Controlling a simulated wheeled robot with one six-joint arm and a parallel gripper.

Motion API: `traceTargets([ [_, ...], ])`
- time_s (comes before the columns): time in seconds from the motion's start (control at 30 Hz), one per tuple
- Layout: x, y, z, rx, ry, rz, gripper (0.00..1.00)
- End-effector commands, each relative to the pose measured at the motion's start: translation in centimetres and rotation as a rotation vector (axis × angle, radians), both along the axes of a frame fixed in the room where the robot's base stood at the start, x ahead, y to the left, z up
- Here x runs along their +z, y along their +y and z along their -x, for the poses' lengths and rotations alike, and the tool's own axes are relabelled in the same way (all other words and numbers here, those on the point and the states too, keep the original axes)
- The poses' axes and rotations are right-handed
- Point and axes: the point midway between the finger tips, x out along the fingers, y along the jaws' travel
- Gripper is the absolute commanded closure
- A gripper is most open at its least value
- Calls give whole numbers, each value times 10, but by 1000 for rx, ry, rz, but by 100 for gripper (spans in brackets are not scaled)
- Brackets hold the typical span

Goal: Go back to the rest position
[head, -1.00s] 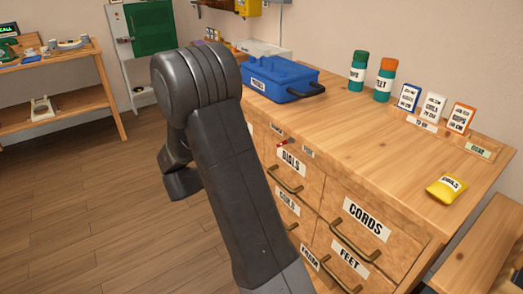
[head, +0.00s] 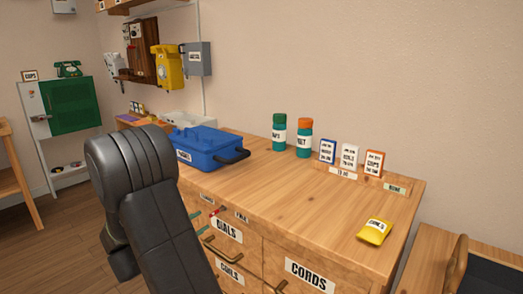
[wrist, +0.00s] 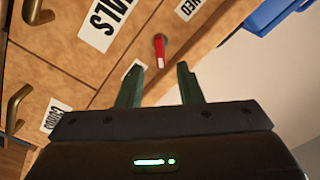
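My gripper (wrist: 158,88) shows in the wrist view with its two dark green fingers apart and nothing between their tips. In the head view its green fingertips (head: 198,224) show beside the front of the wooden cabinet (head: 275,180), partly hidden by my dark arm. A small red piece (wrist: 160,48) is at the cabinet front, beyond the fingertips in the wrist view. It also shows in the head view (head: 219,211). I cannot tell whether the fingers are close enough to touch it.
Drawers labelled DIALS (head: 228,230) and CORDS (head: 308,274) have protruding handles. On the cabinet top are a blue toolbox (head: 205,146), two bottles, several cards and a yellow packet (head: 374,231). A bench (head: 455,270) stands at right. Floor shows at lower left.

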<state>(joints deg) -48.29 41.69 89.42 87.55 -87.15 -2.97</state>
Motion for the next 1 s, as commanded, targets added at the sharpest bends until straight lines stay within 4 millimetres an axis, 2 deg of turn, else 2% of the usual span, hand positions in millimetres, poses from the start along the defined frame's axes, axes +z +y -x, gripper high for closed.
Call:
traceTargets([
  [0.2,-1,-26,-32,-4,-1,0,67],
  [0.4,0,-40,-51,-2,-1,0,67],
  [0.53,0,-44,-56,0,1,1,67],
  [1.0,0,-39,-51,1,3,5,67],
])
